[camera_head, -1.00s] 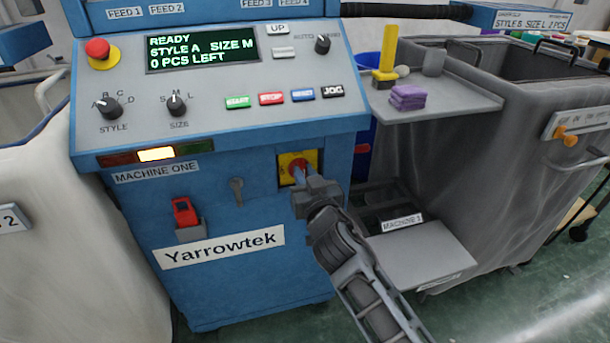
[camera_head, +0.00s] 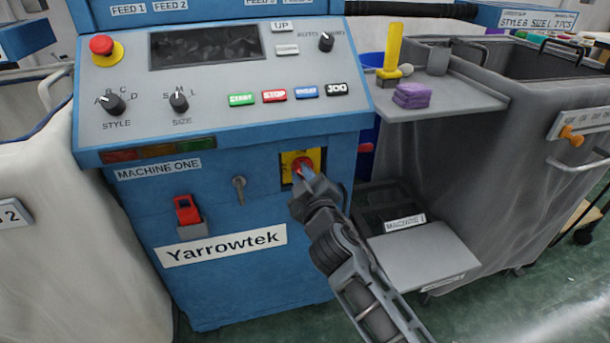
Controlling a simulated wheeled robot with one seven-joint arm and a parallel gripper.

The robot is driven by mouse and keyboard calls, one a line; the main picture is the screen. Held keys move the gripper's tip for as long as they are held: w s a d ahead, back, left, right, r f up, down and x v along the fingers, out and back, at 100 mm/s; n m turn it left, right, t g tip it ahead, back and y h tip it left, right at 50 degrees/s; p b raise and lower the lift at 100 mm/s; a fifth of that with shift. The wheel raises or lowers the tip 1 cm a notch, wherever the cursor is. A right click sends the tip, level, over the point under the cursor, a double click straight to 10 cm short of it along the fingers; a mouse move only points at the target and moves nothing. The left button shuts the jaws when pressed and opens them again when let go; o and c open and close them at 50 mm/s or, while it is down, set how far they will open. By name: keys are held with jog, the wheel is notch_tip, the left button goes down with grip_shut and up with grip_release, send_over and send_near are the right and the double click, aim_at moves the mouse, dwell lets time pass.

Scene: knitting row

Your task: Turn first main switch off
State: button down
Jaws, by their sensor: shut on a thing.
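The main switch (camera_head: 301,162) is a red rotary knob on a yellow plate, low on the right of the blue front of the machine labelled MACHINE ONE (camera_head: 157,169). My gripper (camera_head: 304,173) is at the switch, shut on its red knob. The fingers and wrist cover part of the knob, so its exact angle is hard to see. The display (camera_head: 205,45) on the sloped panel above is dark, with no text. The indicator lamps (camera_head: 158,151) below the panel are all unlit.
A grey shelf (camera_head: 470,98) with a purple cloth stack (camera_head: 412,95) juts out at the right, beside a large grey bin (camera_head: 480,180). A lower grey tray (camera_head: 430,262) is beneath.

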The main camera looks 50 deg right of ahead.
jog(key=n, duration=0.4)
jog(key=shift+w+a+f+n, duration=0.1)
jog(key=shift+a+f+n, duration=0.1)
jog(key=shift+f+n, duration=0.1)
jog(key=shift+a+f+n+p, duration=0.1)
jog(key=shift+n+p, duration=0.1)
jog(key=shift+n, duration=0.65)
jog(key=shift+d+f+n+p, duration=0.15)
jog(key=shift+n+p, duration=0.1)
jog(key=shift+n, duration=0.65)
jog(key=shift+a+f+n+p, duration=0.1)
jog(key=shift+a+n+p, duration=0.1)
jog(key=shift+n, duration=0.65)
jog(key=c, duration=1.1)
grip_release()
jog(key=shift+o, duration=0.2)
jog(key=b+v, duration=0.1)
jog(key=v, duration=0.6)
jog(key=shift+s+a, duration=0.15)
jog(key=shift+s, duration=0.15)
